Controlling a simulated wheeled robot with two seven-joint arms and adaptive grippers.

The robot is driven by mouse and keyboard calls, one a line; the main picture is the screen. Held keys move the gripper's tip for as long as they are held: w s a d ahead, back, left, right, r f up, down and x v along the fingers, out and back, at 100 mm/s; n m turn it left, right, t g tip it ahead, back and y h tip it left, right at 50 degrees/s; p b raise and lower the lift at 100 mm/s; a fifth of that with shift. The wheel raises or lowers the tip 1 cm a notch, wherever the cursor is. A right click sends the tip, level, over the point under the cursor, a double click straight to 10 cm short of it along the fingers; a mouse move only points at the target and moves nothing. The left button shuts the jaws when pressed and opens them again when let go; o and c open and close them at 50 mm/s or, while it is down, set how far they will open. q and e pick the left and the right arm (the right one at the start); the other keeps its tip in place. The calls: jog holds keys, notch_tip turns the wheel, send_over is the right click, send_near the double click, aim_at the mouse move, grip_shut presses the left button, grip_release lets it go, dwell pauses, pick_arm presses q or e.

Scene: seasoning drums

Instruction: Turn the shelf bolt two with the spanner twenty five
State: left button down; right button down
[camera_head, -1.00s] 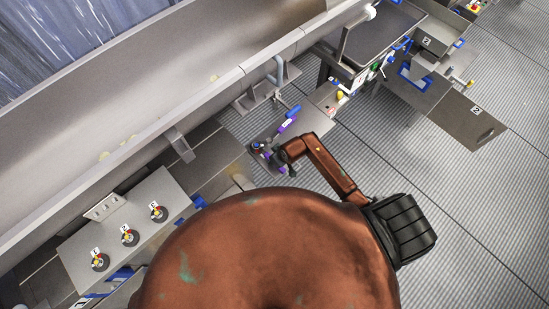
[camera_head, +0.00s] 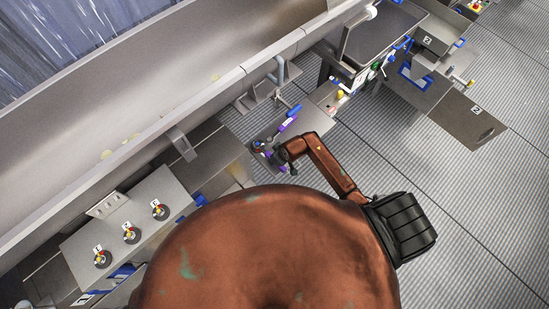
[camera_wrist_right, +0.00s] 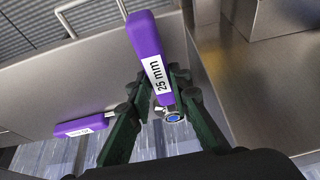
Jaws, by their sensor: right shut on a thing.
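My right gripper (camera_wrist_right: 162,84) is shut on the purple-handled spanner marked 25 mm (camera_wrist_right: 148,50), seen in the right wrist view. The spanner's handle stands out between the green fingers. In the head view the right gripper (camera_head: 277,156) is over a small metal shelf (camera_head: 262,125), with a bit of purple beside it. Three round bolt-like fittings sit on a panel at the left; the middle one (camera_head: 131,236) appears labelled 2. I cannot tell from its look whether it is the shelf bolt. My left gripper is not in view.
Another purple-handled tool (camera_wrist_right: 80,127) lies left of the gripper in the wrist view. On the shelf lie a purple handle (camera_head: 287,126) and a blue handle (camera_head: 294,111). A long metal trough (camera_head: 150,105) runs behind. Ribbed floor (camera_head: 450,200) is open at the right.

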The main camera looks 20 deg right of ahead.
jog(key=shift+w+a+r+p, duration=0.1)
jog(key=shift+a+r+p, duration=0.05)
jog(key=shift+r+p, duration=1.25)
jog(key=shift+r, duration=1.5)
jog(key=shift+w, duration=0.25)
jog(key=w+r+n+b, duration=0.1)
jog(key=w+r+b, duration=0.1)
jog(key=b, duration=0.4)
jog(key=shift+w+r, duration=0.1)
jog(key=shift+w, duration=0.25)
jog(key=s+r+n+g+y+b, duration=0.1)
jog(key=s+r+n+b, duration=0.3)
jog(key=b, duration=1.3)
notch_tip(320, 180, up, 4)
jog(key=shift+d+n+g+y+b, duration=0.3)
jog(key=shift+n+y, duration=0.3)
jog(key=shift+n, duration=0.2)
